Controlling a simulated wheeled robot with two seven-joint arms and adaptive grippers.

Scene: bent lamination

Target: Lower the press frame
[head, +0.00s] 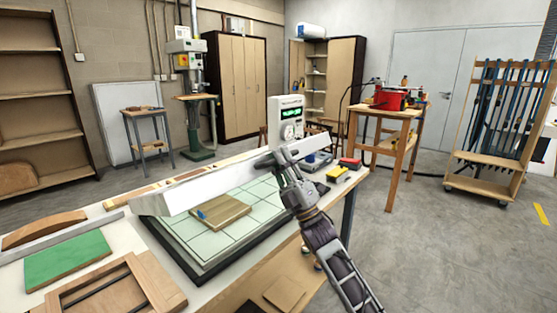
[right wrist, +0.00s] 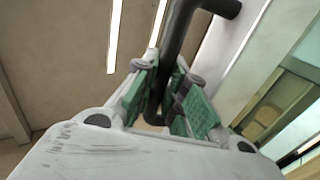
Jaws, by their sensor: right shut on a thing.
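The press frame (head: 205,187) is a pale, raised bar or frame edge that crosses above the press bed (head: 262,207), a dark-rimmed bed with a pale green grid surface. A wooden piece (head: 228,213) with a small blue object on it lies on the bed. My right gripper (head: 278,165) is at the frame's front edge. In the right wrist view, its green-padded fingers (right wrist: 170,100) are shut around a black handle bar (right wrist: 178,45), and the pale frame (right wrist: 228,45) runs beside it. The fingers partly hide the handle. My left gripper is in neither view.
A control box (head: 287,112) with a green display stands behind the press. A green board (head: 68,258), a curved wooden piece (head: 45,228) and a wooden frame (head: 115,290) lie at left. Yellow and red blocks (head: 338,174) sit right of the press.

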